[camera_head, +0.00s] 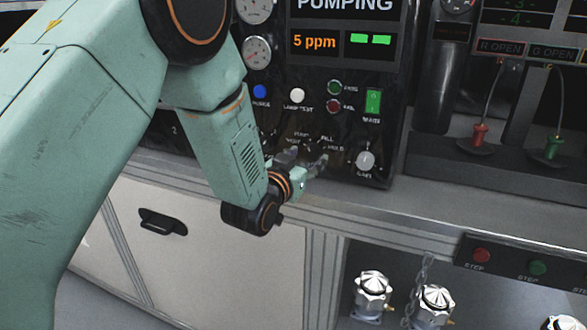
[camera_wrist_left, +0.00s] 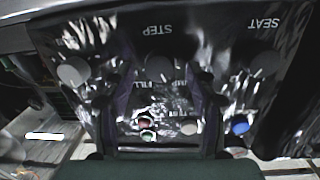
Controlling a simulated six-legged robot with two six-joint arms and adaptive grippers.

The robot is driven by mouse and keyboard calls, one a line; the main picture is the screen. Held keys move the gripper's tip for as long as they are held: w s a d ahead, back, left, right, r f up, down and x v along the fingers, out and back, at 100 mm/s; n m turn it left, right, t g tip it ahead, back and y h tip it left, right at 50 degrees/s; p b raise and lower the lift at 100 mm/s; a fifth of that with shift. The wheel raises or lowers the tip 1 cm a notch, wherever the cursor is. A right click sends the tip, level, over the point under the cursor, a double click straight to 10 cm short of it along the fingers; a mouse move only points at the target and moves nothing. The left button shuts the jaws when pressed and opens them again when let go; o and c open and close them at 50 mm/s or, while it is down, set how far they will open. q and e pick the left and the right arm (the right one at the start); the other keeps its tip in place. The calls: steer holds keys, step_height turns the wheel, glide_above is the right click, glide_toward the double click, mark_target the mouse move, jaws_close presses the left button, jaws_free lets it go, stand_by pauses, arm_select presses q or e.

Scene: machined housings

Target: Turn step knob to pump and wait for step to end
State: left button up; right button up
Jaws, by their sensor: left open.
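The control panel (camera_head: 285,115) stands ahead of me with a lit screen (camera_head: 345,5) reading PUMPING above a 5 ppm readout (camera_head: 314,42). My left gripper (camera_head: 304,162) is at the lower part of this panel, by the PUMP, FILL and HOLD markings, and covers much of the step knob. In the left wrist view, upside down, the step knob (camera_wrist_left: 160,68) sits under the STEP label, between the fingertips of my open gripper (camera_wrist_left: 163,84). I cannot tell whether the fingers touch it, and its pointer direction is unclear. My right gripper is out of view.
A white gain knob (camera_head: 366,161) is just right of the gripper. The seat knob (camera_wrist_left: 265,64) is on the other side in the wrist view. Blue (camera_head: 260,91), white (camera_head: 297,95), green and red buttons and a green switch (camera_head: 373,101) lie above. The metal ledge (camera_head: 400,215) runs below.

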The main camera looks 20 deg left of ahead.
arm_select(q)
steer(key=s+a+r, duration=0.1)
steer(key=s, duration=0.9)
steer(key=shift+s, duration=0.4)
